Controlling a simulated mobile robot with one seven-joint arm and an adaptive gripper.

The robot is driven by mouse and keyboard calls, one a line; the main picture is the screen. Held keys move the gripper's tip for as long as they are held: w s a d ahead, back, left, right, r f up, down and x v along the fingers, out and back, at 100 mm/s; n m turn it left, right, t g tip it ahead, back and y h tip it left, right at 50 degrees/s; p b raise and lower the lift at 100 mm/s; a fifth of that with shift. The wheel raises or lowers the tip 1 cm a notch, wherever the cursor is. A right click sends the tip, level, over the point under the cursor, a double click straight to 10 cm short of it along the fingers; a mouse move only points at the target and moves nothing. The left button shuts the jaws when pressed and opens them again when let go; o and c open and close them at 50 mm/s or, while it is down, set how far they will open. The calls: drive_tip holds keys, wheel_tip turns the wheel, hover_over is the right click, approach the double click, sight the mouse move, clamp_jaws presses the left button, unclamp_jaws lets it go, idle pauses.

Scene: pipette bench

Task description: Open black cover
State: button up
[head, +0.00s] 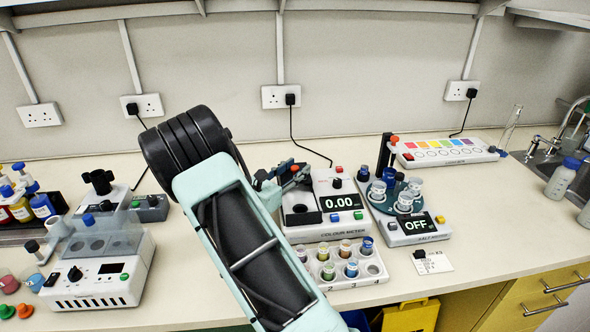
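The colour meter (327,230) stands on the bench at the centre, its display reading 0.00. A black part (303,219) lies on the left of its top, beside the display; it may be the black cover, but I cannot tell its shape or whether it is shut. My gripper (297,176) is above the back left of the meter, behind this black part and seemingly apart from it. My arm hides part of the gripper and the meter's left edge. The fingers are small and overlap in this view, so their opening is unclear. I see nothing held.
A rack of coloured vials (374,282) stands in front of the meter. The salt meter (412,229), reading OFF, holds cups to the right. A white device with a clear lid (97,270) is at left. A colour-chart panel (447,151) lies at back right.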

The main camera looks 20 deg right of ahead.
drive_tip(key=v, duration=1.2)
drive_tip(key=shift+r, duration=0.15)
